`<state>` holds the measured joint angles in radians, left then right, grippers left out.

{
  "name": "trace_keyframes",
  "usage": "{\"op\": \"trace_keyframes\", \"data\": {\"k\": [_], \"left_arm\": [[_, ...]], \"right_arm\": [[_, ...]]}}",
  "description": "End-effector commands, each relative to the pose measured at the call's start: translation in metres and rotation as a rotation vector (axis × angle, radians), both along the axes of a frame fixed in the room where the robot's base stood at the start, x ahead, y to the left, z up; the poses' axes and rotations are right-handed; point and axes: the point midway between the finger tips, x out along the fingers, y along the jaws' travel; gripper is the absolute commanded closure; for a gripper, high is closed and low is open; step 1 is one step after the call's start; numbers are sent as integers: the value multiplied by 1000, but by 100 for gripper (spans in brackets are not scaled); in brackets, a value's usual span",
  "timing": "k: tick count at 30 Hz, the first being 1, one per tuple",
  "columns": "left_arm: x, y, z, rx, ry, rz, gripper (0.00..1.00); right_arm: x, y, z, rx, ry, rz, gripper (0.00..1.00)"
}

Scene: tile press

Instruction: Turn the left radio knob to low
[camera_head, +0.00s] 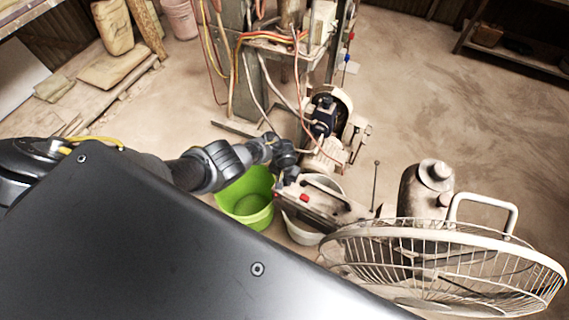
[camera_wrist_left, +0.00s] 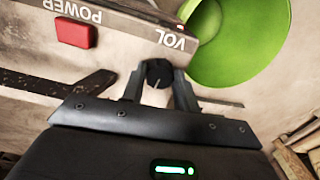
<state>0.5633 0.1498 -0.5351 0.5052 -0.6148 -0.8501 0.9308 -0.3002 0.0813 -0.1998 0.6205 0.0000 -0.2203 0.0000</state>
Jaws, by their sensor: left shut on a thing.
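The radio (camera_head: 335,208) is a dusty pale box with a red button, seen right of my left gripper in the head view. In the left wrist view the radio face (camera_wrist_left: 125,32) shows upside-down POWER and VOL lettering and a red button (camera_wrist_left: 75,32). The black round left knob (camera_wrist_left: 157,73) sits by VOL, with a light pointer mark on it. My left gripper (camera_wrist_left: 158,86) is shut on this knob, one finger on each side. In the head view the left gripper (camera_head: 284,172) is at the radio's left end; the knob is hidden there. My right gripper is out of view.
A green bucket (camera_head: 246,205) stands left of the radio, close to my left arm. A pale bucket (camera_head: 300,232) is under the radio. A wire-cage fan (camera_head: 440,262) and a dusty canister (camera_head: 425,195) stand to the right. A motor (camera_head: 322,115) is behind.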

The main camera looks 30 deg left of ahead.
Motion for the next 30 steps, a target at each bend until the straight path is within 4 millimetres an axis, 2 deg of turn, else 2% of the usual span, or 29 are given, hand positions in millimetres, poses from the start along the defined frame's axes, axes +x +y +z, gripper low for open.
{"op": "trace_keyframes", "data": {"k": [9,24,25,30], "left_arm": [[0,-1,0,-2,-1,106,93],[1,-2,0,-3,-2,124,93],[1,-2,0,-3,-2,124,69],[1,-1,0,-2,-2,123,48]], "right_arm": [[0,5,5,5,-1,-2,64],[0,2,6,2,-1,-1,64],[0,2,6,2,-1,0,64],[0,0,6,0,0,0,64]]}}
